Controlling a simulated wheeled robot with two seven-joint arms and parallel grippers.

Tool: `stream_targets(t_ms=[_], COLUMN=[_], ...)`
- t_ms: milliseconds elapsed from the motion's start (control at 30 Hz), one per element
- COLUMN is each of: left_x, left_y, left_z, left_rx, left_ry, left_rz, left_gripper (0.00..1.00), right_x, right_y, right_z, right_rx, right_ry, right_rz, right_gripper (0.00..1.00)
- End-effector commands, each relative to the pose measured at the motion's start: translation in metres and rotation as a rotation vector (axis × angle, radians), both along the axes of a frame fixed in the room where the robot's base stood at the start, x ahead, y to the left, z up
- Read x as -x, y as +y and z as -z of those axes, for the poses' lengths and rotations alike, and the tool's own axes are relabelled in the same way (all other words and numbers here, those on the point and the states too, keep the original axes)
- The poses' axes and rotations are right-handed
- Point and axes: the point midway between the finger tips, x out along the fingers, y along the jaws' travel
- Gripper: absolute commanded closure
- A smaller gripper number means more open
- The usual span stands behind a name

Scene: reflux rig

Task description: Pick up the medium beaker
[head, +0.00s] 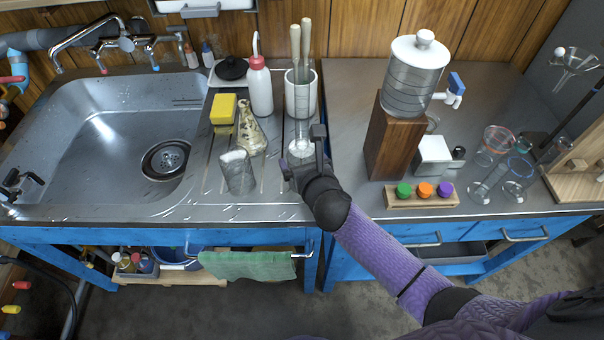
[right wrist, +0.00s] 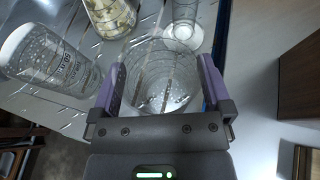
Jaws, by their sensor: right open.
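A clear glass beaker stands on the ribbed steel drainboard, mostly hidden by my right gripper (head: 306,155) in the head view. In the right wrist view this beaker (right wrist: 162,72) is between the two spread purple fingers of my right gripper (right wrist: 162,90). The fingers are open, one on each side of it; I cannot tell whether either touches the glass. No size can be read for certain. My left gripper is not in view.
A stained flask (head: 250,135), yellow sponge (head: 223,108), red-capped bottle (head: 261,90) and white brush holder (head: 301,92) stand close behind. The sink (head: 105,150) is left. A wooden block (head: 392,140) with a water tank (head: 411,80) is right. The bench front edge is near.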

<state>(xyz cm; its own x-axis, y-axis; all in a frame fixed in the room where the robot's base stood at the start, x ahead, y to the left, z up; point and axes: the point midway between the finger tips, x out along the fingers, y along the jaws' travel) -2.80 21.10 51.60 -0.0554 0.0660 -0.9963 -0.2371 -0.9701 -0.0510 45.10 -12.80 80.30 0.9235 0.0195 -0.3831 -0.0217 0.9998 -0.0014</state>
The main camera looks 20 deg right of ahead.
Motion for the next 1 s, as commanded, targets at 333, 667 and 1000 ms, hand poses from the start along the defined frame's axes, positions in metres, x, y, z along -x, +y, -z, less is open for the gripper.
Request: stream_targets(t_ms=[333,667,1000], left_x=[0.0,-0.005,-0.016], left_y=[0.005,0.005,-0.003], left_z=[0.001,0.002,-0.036], left_rx=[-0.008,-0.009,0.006], left_ry=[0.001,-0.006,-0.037], left_rz=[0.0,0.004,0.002], left_gripper=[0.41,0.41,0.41], right_x=[-0.005,-0.004,-0.005], right_y=[0.0,0.0,0.0], right_z=[0.001,0.001,-0.055], right_rx=[0.0,-0.001,0.001], right_ry=[0.0,0.0,-0.007], right_rz=[0.0,-0.001,-0.003], right_gripper=[0.19,0.72,0.72])
